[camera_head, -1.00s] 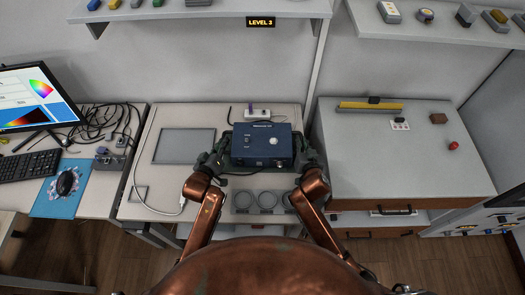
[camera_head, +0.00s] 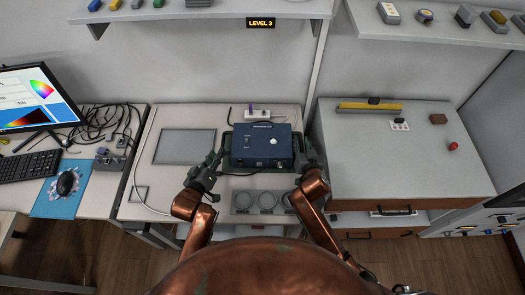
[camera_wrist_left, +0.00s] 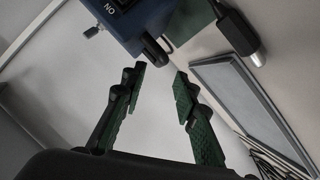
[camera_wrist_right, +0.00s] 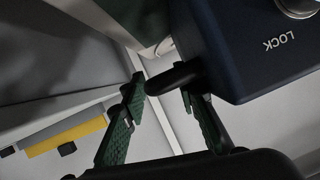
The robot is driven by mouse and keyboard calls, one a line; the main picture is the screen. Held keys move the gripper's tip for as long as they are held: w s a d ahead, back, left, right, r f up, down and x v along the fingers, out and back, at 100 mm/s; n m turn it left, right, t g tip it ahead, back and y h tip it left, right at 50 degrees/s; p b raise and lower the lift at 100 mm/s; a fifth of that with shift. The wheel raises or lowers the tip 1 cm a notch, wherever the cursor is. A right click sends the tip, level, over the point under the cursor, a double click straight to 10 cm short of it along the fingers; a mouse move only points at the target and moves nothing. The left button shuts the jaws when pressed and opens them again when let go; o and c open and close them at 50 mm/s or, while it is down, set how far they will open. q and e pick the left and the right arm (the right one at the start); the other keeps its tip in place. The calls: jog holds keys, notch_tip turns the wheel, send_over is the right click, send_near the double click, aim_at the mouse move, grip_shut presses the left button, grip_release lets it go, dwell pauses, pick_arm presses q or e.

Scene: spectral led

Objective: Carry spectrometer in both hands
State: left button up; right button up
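The spectrometer, a dark blue box (camera_head: 262,148) with a white round spot on top, sits on a green mat (camera_head: 238,168) on the middle table. My left gripper (camera_head: 214,165) is off the box's left side, open and empty. In the left wrist view, its green-padded fingertips (camera_wrist_left: 160,85) are apart, below the box's black side handle (camera_wrist_left: 154,49). My right gripper (camera_head: 306,160) is at the box's right side. In the right wrist view, its fingers (camera_wrist_right: 162,95) stand apart, with the other black handle (camera_wrist_right: 176,79) at the gap between their tips; contact is unclear.
A grey flat panel (camera_head: 185,146) lies left of the box, and a tray with round rings (camera_head: 266,202) lies in front. A power strip (camera_head: 258,113) is behind. The grey cabinet (camera_head: 400,165) stands to the right. A cable (camera_head: 135,190) runs along the table's left.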

pick_arm(q)
jog(key=v, duration=0.4)
jog(key=shift+s, duration=0.1)
pick_arm(e)
jog(key=v, duration=1.2)
